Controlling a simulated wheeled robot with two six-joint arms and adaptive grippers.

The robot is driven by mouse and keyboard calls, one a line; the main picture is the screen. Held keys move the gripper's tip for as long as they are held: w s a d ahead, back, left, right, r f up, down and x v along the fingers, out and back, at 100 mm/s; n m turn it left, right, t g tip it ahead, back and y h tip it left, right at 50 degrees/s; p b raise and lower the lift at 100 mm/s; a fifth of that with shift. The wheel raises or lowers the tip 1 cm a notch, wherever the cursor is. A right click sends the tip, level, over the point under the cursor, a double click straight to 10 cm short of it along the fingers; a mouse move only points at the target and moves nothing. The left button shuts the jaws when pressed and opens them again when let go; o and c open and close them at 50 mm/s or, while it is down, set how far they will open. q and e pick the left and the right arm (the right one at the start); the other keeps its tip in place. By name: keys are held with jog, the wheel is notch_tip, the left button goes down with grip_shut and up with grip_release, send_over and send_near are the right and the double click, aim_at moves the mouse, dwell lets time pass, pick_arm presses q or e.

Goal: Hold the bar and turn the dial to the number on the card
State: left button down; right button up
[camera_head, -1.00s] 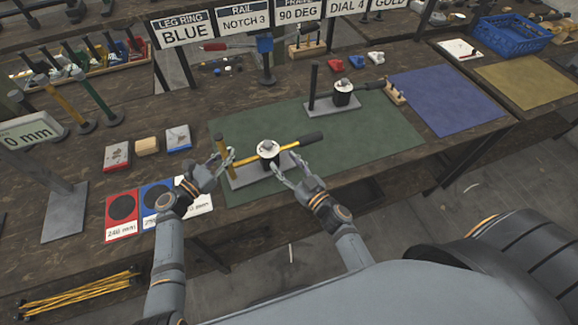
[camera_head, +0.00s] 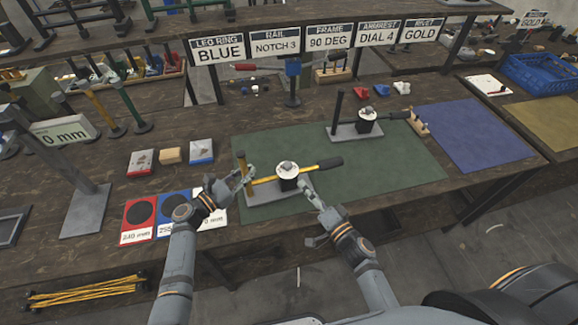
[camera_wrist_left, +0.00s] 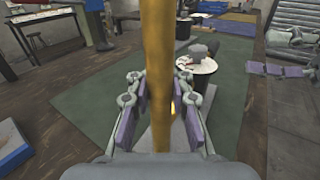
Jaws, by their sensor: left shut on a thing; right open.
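The near press stands on a grey base plate (camera_head: 262,194). It has an upright yellow bar (camera_head: 241,161) at its left end, a black cylinder with a white round dial top (camera_head: 287,168), and a yellow lever with a black handle (camera_head: 329,164). My left gripper (camera_head: 244,181) is shut on the upright bar, which stands between its fingers in the left wrist view (camera_wrist_left: 156,70). My right gripper (camera_head: 306,188) is open, just right of and in front of the dial. Dial marks are too small to read. A card (camera_head: 380,34) reads DIAL 4.
A second press (camera_head: 360,125) stands behind to the right on the green mat (camera_head: 400,160). Other cards hang in the same row. Red, blue and white swatches (camera_head: 138,220) lie left of my left gripper. A blue mat (camera_head: 475,135) lies at right.

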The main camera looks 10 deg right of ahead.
aim_at(290, 168)
jog(key=w+a+m, duration=0.1)
jog(key=w+m, duration=0.2)
jog(key=m, duration=0.4)
jog(key=w+a+m, duration=0.2)
jog(key=w+m, duration=0.2)
jog(key=m, duration=0.4)
jog(key=w+a+m+y, duration=0.1)
jog(key=w+m, duration=0.3)
jog(key=m, duration=0.3)
jog(key=shift+a+m, duration=0.15)
jog(key=shift+m, duration=0.15)
